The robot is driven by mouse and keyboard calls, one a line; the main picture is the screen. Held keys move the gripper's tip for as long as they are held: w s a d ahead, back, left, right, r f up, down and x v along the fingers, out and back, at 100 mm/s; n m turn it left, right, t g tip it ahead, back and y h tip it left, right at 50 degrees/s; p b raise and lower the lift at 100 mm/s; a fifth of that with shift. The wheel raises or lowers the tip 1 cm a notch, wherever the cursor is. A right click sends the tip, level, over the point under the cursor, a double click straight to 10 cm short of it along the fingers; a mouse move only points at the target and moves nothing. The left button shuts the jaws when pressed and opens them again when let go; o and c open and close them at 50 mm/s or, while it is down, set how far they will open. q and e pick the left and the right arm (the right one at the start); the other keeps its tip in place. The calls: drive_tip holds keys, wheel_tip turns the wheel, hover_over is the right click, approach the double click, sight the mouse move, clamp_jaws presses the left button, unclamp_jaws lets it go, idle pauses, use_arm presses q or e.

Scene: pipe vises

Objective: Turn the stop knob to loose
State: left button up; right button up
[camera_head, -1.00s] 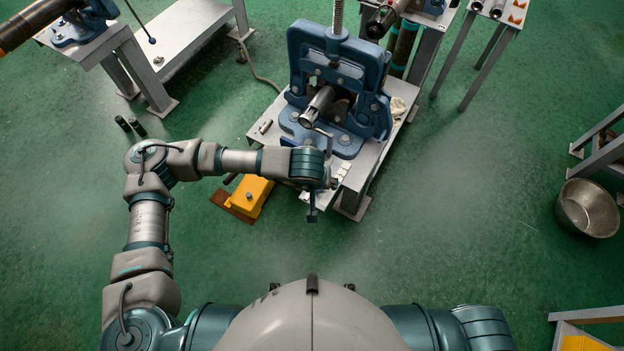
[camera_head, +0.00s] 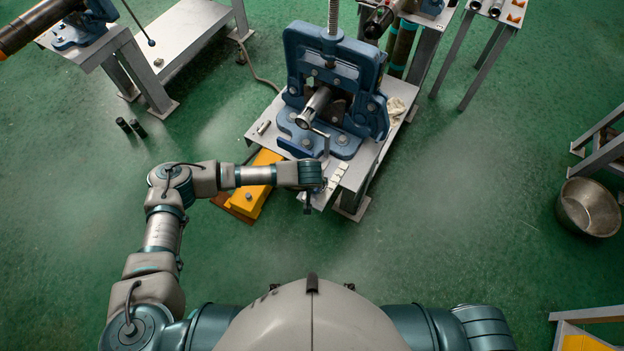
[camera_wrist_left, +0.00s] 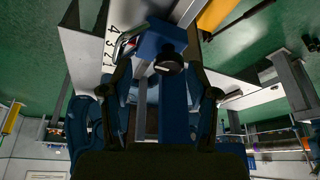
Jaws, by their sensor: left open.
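The stop shows in the left wrist view as a blue block (camera_wrist_left: 160,38) with a dark round knob (camera_wrist_left: 168,62) on its face. My left gripper (camera_wrist_left: 165,78) is open, with one dark finger on each side of the knob. I cannot tell whether either finger touches it. In the head view my left gripper (camera_head: 309,203) hangs over the near end of the vise's bench and hides the stop knob there. The blue pipe vise (camera_head: 297,48) stands behind it, with a metal pipe (camera_head: 316,104) through its jaws. My right gripper is out of view.
The grey bench (camera_head: 262,127) carries the vise. A yellow block (camera_head: 250,200) lies on the floor left of it. A numbered scale (camera_wrist_left: 110,40) runs beside the stop. A metal bowl (camera_head: 588,207) sits far right. The floor in between is clear.

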use_arm(q)
drive_tip(key=shift+w+f, duration=0.15)
drive_tip(key=shift+f, duration=0.2)
drive_tip(key=shift+a+f, duration=0.1)
drive_tip(key=shift+f, duration=0.05)
drive_tip(key=shift+w+a, duration=0.1)
drive_tip(key=shift+a, duration=0.6)
drive_tip(key=c, duration=0.8)
drive_tip(key=shift+d, duration=0.2)
clamp_jaws()
drive_tip(key=shift+d, duration=0.3)
drive_tip(key=shift+a+n, duration=0.15)
drive_tip(key=shift+n, duration=0.15)
drive_tip(key=n+y+b, duration=0.1)
drive_tip(key=n+b, duration=0.2)
drive_tip(key=n, duration=0.1)
drive_tip(key=shift+d+f+n+y+b, duration=0.2)
drive_tip(key=shift+n+y+b, duration=0.1)
drive_tip(key=shift+y+b, duration=0.1)
drive_tip(key=shift+n, duration=0.5)
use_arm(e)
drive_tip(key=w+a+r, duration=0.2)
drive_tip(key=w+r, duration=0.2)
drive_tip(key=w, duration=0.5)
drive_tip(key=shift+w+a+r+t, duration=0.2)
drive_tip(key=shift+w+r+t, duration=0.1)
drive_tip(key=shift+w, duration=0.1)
